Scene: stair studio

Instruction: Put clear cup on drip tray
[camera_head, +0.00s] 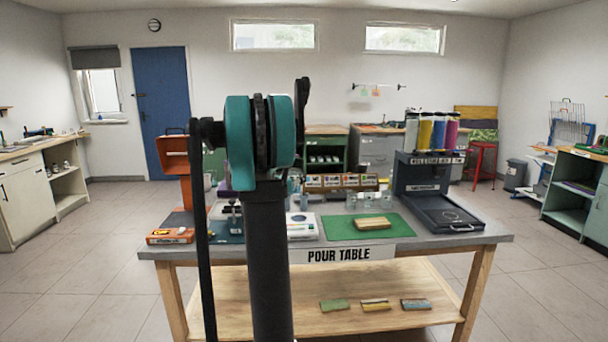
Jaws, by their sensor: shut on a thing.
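Several small clear cups (351,201) stand near the back of the pour table, behind the green mat; I cannot tell which one the task means. The dark drip tray (432,212) lies at the table's right end, in front of a dark blue dispenser stand. A pale ring mark shows on the tray, and no cup is visible on it. My black and teal arm rises in the middle of the view and covers part of the table. My gripper is not visible, nor is anything it may hold.
The pour table (485,237) has a green mat (397,230) with a wooden block (372,223) on it. The dispenser stand (422,178) carries coloured bottles (438,133). An orange box (170,236) sits at the left front. Floor is clear on both sides.

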